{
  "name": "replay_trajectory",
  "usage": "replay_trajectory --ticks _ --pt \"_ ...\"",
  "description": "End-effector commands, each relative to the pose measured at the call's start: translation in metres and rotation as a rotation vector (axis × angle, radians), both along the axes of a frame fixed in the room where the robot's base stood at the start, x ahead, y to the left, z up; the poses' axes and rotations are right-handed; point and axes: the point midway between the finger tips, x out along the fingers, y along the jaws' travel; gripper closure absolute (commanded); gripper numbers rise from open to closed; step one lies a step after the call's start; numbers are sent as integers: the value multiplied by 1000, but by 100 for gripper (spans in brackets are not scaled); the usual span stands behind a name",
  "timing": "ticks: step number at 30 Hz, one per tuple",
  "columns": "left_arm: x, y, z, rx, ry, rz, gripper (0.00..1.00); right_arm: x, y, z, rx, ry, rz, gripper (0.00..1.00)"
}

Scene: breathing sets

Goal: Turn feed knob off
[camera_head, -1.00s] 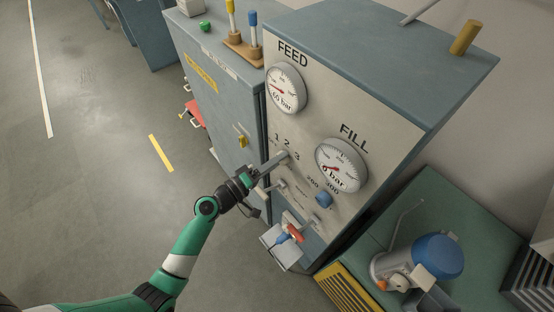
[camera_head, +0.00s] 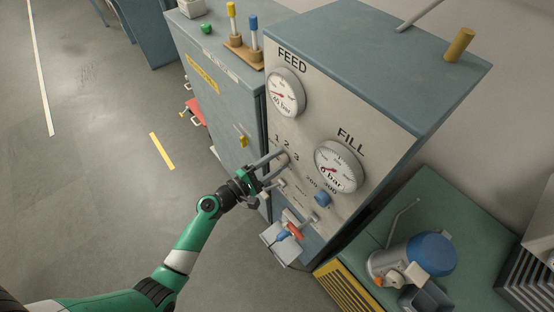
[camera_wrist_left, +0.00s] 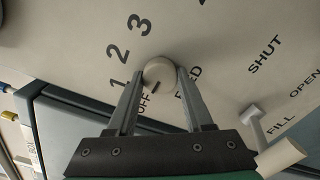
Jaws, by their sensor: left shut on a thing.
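The feed knob (camera_wrist_left: 159,74) is a round pale knob on the panel, seen in the left wrist view between the OFF label and the numbers 1, 2 and 3. A short dark mark on its face lies on the side toward OFF. My left gripper (camera_head: 284,159) reaches the panel below the FEED gauge (camera_head: 286,93). In the left wrist view its two fingers (camera_wrist_left: 162,77) lie on either side of the knob, shut on it. The FEED label below is partly hidden by a finger. My right gripper is not in view.
The FILL gauge (camera_head: 339,166), a blue knob (camera_head: 322,199) and a red-handled part (camera_head: 294,231) are on or by the panel. A lever (camera_wrist_left: 274,140) near SHUT and OPEN stands close to my right finger in the wrist view. Open floor lies left.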

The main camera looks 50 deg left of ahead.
Motion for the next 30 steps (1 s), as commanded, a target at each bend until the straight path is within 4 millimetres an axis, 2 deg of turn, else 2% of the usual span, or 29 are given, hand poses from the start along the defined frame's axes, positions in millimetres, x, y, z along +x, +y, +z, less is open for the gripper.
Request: replay_trajectory --ticks 7,20,21,25,26,30 --pt "0 0 1 -65 4 1 100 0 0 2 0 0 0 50" --pt "0 0 0 -76 4 0 100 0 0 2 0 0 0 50" --pt "0 0 0 -76 4 0 45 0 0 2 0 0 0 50" --pt "0 0 0 -75 4 0 22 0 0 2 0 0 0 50" --pt "0 0 0 -75 4 0 19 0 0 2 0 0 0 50" --pt "0 0 0 -74 5 1 19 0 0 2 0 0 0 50"
